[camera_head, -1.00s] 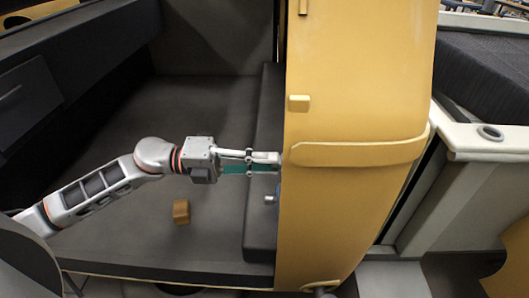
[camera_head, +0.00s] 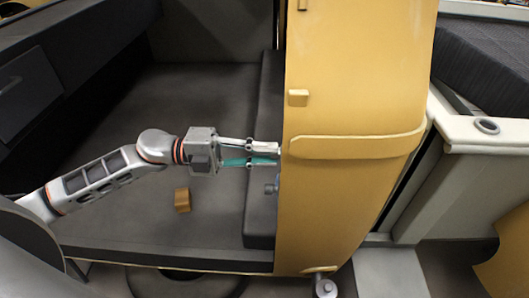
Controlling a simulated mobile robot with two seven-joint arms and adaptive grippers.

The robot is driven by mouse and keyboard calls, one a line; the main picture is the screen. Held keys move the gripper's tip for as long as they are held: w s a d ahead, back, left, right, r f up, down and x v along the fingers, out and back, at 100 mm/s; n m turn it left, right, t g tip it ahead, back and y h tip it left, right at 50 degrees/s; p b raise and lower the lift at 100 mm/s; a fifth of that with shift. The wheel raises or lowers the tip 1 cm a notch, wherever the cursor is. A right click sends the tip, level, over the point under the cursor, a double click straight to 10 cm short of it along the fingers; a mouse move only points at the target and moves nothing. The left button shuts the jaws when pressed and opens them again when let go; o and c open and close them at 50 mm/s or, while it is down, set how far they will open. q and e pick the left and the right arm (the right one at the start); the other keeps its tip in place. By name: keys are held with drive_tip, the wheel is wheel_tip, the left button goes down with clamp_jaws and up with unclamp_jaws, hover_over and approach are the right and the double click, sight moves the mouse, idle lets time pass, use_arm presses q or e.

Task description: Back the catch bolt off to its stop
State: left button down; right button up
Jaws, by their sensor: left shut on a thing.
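My left gripper (camera_head: 268,151) reaches in from the left, its fingers level and pointing right at the left edge of a tall yellow panel (camera_head: 350,80). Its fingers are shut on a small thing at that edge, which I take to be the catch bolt. The fingers and the panel edge hide nearly all of the bolt, so how far out it stands cannot be told. A small grey-blue knob (camera_head: 271,188) sits just below the fingertips, apart from them. My right gripper is not in view.
A small orange-brown block (camera_head: 182,200) lies on the dark floor of the recess below my left wrist. A dark raised ledge (camera_head: 259,225) runs beside the panel. A yellow tab (camera_head: 298,97) and a raised band (camera_head: 355,146) stand out from the panel. The recess floor is otherwise clear.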

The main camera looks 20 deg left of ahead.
use_arm(q)
drive_tip(key=c, duration=1.9)
unclamp_jaws()
drive_tip(key=v, duration=1.2)
